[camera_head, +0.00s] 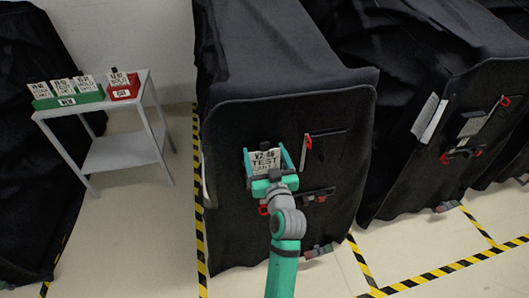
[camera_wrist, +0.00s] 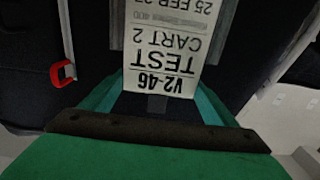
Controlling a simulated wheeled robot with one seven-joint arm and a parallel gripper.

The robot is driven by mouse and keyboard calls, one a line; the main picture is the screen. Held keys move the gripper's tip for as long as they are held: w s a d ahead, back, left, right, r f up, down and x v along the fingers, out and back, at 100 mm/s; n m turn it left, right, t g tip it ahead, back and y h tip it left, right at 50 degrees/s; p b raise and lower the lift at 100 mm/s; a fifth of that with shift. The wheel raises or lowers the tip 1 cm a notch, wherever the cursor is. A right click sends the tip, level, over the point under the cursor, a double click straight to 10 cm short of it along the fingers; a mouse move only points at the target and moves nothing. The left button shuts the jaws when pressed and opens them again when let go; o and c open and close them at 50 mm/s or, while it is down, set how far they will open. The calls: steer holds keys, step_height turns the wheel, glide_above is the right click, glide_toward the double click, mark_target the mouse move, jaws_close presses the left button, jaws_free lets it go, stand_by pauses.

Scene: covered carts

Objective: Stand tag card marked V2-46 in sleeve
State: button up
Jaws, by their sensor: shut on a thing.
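The tag card marked V2-46 (camera_head: 265,159), white with black print reading TEST and CART 2, is held upright in my gripper (camera_head: 269,170) in front of the middle covered cart. In the wrist view the card (camera_wrist: 160,45) appears upside down, between the teal fingers of my gripper (camera_wrist: 158,100), which is shut on it. The black front panel (camera_head: 235,125) of the cart is behind the card. Grey strips flank the card in the wrist view. I cannot tell whether they belong to a sleeve, or whether the card touches one; my gripper and card hide that part of the panel.
A grey side table (camera_head: 120,152) at left bears a green tray (camera_head: 68,102) with several cards and a red tray (camera_head: 124,92) with another. Another covered cart (camera_head: 415,175) stands at right. Red-ended fittings (camera_head: 308,141) project from the middle panel. Striped tape marks the floor.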

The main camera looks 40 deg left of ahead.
steer(key=shift+f, duration=0.25)
steer(key=o, duration=1)
steer(key=v, duration=1.1)
